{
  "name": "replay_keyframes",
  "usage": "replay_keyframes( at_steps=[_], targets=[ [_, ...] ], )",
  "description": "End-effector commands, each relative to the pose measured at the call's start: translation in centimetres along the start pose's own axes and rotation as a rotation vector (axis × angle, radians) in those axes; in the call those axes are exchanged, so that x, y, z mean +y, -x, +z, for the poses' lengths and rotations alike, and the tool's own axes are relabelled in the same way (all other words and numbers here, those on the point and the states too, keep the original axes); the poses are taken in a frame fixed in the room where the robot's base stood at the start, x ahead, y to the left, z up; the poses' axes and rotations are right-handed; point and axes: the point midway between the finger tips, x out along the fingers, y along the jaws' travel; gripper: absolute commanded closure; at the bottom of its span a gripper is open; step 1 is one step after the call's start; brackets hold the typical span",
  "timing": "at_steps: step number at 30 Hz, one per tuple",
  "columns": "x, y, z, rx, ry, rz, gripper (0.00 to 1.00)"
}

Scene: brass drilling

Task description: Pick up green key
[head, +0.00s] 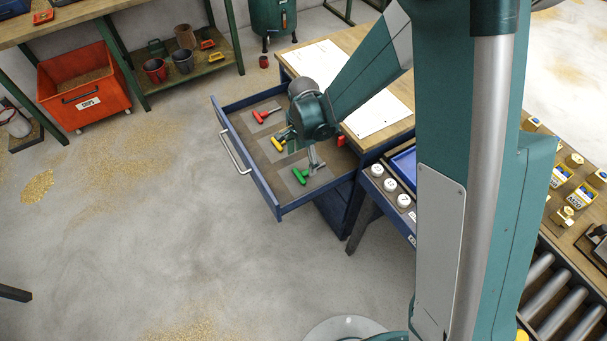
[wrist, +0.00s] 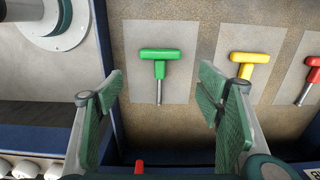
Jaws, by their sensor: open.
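The green key (head: 299,176) is a T-handled key lying in the open drawer, nearest the drawer's front right end in the head view. In the wrist view the green key (wrist: 160,58) lies on a grey patch, its metal shaft pointing down the picture. My gripper (wrist: 166,90) is open and empty, with one finger on each side of the key's line and the key showing beyond the gap between them. In the head view my gripper (head: 314,160) hangs over the drawer close to the green key. I cannot tell its exact height above the key.
A yellow key (head: 278,143) and a red key (head: 259,117) lie in the same drawer (head: 249,174). In the wrist view the yellow key (wrist: 248,64) is right of the green one. The drawer's blue walls surround the keys. A small red object (head: 341,140) is at the drawer's inner side.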

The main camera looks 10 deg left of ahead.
Motion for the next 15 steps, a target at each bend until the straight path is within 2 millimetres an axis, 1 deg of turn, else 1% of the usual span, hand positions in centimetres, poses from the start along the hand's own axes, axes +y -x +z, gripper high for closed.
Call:
replay_keyframes(
  at_steps=[8,15],
  targets=[
    [0.0,-0.2,0.0,0.000,0.000,0.000,0.34],
    [0.0,-1.8,0.0,0.000,0.000,0.000,0.34]
  ],
)
